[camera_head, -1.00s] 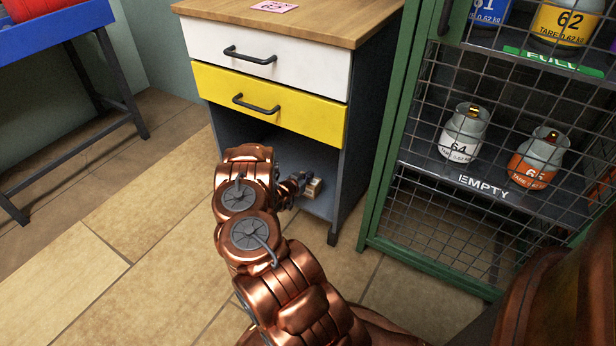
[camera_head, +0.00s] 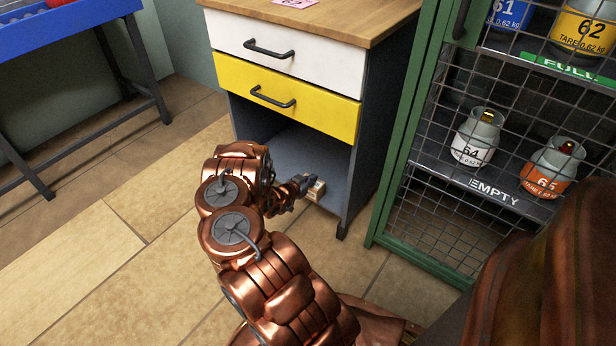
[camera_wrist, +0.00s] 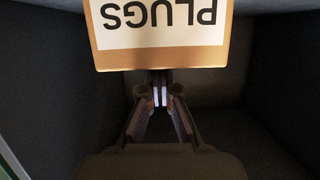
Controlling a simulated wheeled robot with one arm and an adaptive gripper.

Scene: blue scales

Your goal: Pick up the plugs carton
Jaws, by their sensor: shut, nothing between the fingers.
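The plugs carton (camera_wrist: 160,60) fills the top of the wrist view, a tan box with a white label reading PLUGS upside down. In the head view the small carton (camera_head: 317,189) sits at the front of the cabinet's open lower compartment. My gripper (camera_wrist: 160,90) is shut and empty, its fingertips together by the carton's near edge in the wrist view. In the head view my gripper (camera_head: 303,183) is just left of the carton, partly covering it. I cannot tell whether they touch.
The cabinet has a white drawer (camera_head: 285,50) and a yellow drawer (camera_head: 290,98) above the compartment, and its right side wall (camera_head: 368,150) stands close by. A green mesh cage (camera_head: 405,130) with gas cylinders is to the right. Tiled floor lies clear at left.

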